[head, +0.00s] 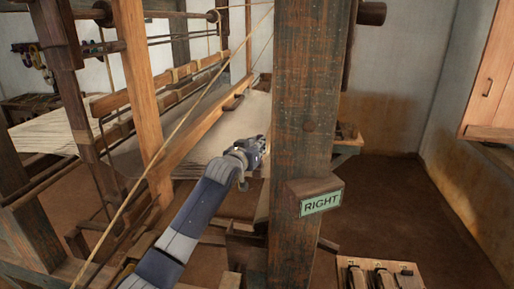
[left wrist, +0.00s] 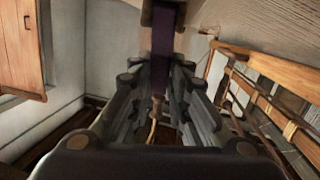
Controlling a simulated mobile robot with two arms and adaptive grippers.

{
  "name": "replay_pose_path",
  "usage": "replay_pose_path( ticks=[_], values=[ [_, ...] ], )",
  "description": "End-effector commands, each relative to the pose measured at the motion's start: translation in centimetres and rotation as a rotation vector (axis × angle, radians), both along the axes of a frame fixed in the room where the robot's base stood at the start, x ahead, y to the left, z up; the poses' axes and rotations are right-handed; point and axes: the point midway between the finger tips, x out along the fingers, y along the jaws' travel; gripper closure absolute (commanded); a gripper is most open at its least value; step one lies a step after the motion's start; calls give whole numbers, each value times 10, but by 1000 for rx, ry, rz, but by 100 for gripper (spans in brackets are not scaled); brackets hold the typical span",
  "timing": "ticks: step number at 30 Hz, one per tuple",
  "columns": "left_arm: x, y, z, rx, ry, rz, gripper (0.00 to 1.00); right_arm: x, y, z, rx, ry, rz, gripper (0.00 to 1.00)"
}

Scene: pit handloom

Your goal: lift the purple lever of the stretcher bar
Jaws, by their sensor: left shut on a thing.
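My left gripper (head: 259,150) reaches in to the edge of the pale cloth (head: 215,135), beside the thick dark post. In the left wrist view the gripper (left wrist: 160,72) has its two fingers on either side of a dark purple strip, the purple lever (left wrist: 164,35), and is shut on it. The lever runs up from between the fingers toward the cloth. In the head view the lever cannot be made out at the gripper. The stretcher bar's body is not clear in either view. My right gripper is not in view.
Loom beams and cords fill the left side. A wooden cabinet (head: 490,85) hangs at the right.

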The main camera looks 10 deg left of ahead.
Motion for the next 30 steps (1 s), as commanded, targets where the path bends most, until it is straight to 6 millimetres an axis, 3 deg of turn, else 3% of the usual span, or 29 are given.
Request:
replay_pose_path(
  ticks=[5, 6, 8, 20, 30],
  values=[
    [0, -1, -3, 0, 7, -1, 100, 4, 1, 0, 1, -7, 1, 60],
    [0, -1, -3, 0, 7, -1, 77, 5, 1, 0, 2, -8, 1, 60],
    [0, -1, -3, 0, 7, -1, 63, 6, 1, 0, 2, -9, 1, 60],
    [0, 0, 3, 0, 2, 0, 63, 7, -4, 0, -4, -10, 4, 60],
    [0, -1, 63, 0, -1, -1, 63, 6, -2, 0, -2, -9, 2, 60]
  ],
)
